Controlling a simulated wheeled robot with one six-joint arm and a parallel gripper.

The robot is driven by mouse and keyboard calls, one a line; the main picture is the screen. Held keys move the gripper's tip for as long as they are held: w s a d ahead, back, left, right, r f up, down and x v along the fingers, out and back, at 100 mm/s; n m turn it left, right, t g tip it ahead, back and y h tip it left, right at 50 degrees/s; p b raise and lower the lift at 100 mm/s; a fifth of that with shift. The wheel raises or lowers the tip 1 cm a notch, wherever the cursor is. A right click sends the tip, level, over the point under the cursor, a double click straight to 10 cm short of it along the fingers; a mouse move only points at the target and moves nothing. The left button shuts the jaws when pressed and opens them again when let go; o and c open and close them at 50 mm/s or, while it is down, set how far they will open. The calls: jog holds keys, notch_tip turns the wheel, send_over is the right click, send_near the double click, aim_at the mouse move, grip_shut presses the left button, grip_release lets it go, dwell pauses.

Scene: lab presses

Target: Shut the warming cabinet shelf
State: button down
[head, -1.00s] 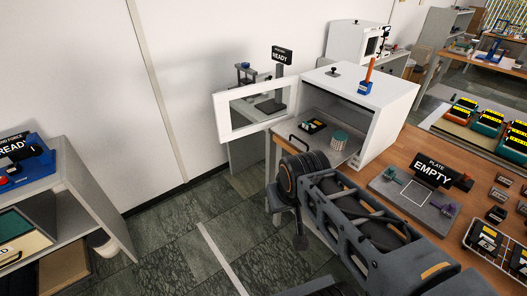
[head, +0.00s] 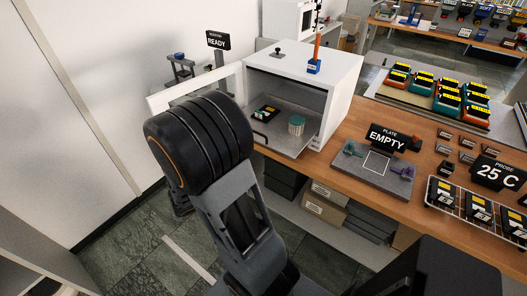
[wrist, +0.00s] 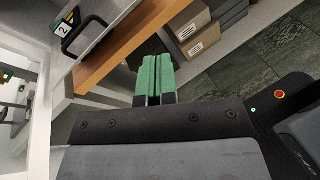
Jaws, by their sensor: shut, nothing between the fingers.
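The white warming cabinet (head: 342,92) stands on the wooden bench with its glazed door (head: 168,97) swung open to the left. The shelf's black handle (wrist: 84,36) shows at upper left in the wrist view. My gripper (wrist: 156,74), with green fingers, is shut and empty, to the right of the handle and apart from it in that picture. In the head view my arm hides the gripper and part of the door.
The bench edge (wrist: 130,45) runs close to my fingers in the wrist view. Right of the cabinet are a plate stand (head: 375,168) marked EMPTY and a rack of black blocks (head: 470,208). Cardboard boxes (head: 325,205) sit under the bench. Floor is clear at lower left.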

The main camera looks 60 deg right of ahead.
notch_tip(320, 180, down, 2)
jog(key=w+d+n+t+h, duration=0.2)
jog(key=w+n+t+h, duration=0.15)
jog(key=n, duration=0.25)
jog(key=n+b, duration=0.1)
send_near(268, 146)
jog(key=s+d, duration=0.1)
jog(key=d, duration=0.5)
jog(key=shift+d+f+t+h, duration=0.25)
jog(key=shift+d+t, duration=0.3)
jog(key=shift+d, duration=0.2)
jog(key=shift+w, duration=0.15)
